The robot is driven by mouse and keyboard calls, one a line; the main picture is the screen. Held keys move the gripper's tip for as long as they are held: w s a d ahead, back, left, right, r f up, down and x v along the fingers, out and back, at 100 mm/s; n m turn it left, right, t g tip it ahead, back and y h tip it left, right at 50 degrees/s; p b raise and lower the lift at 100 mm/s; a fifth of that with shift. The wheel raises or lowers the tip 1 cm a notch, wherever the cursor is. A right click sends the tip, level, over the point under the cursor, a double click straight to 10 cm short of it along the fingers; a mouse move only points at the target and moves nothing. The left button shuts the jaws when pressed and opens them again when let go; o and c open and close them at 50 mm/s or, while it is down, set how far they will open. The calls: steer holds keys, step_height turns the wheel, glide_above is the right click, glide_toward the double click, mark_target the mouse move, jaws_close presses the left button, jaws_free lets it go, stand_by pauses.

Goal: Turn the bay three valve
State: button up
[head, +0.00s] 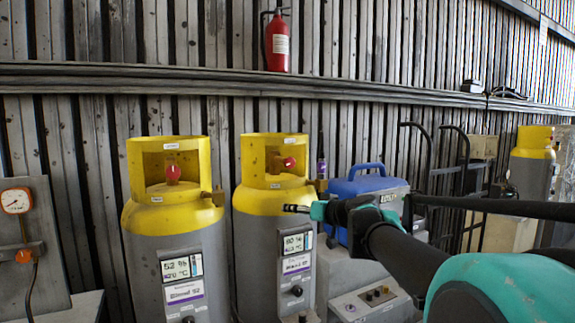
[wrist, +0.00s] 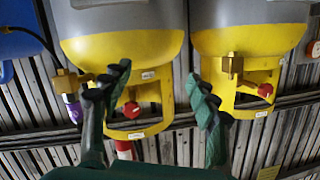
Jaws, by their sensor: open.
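Two grey cylinders with yellow tops stand side by side, the left cylinder (head: 174,240) and the right cylinder (head: 262,205). Each has a red valve knob inside its yellow collar: the left knob (head: 173,173) and the right knob (head: 290,163). The bay numbers are not readable, so I cannot tell which valve is bay three's. My gripper (head: 297,208) is open and empty in front of the right cylinder, below its collar opening. In the upside-down wrist view, the right cylinder's knob (wrist: 131,109) appears between the fingers, nearer the left finger; the other knob (wrist: 265,90) lies outside them.
Brass fittings (head: 218,196) stick out beside the cylinder collars. A blue-lidded cooler (head: 368,188) and a black hand truck (head: 465,175) stand to the right. A gauge panel (head: 22,235) is at left. A fire extinguisher (head: 277,42) hangs on the slatted wall above.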

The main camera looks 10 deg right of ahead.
mark_target(291, 163)
steer(key=w+d+r+m+t+h, duration=0.1)
steer(key=d+r+t, duration=0.15)
steer(key=r, duration=0.35)
steer(key=w+d+r+m+t, duration=0.1)
steer(key=d+r, duration=0.2)
steer(key=r, duration=0.2)
steer(key=x, duration=1.7)
steer(key=shift+w+f, duration=0.2)
steer(key=shift+w, duration=0.15)
steer(key=c, duration=1.2)
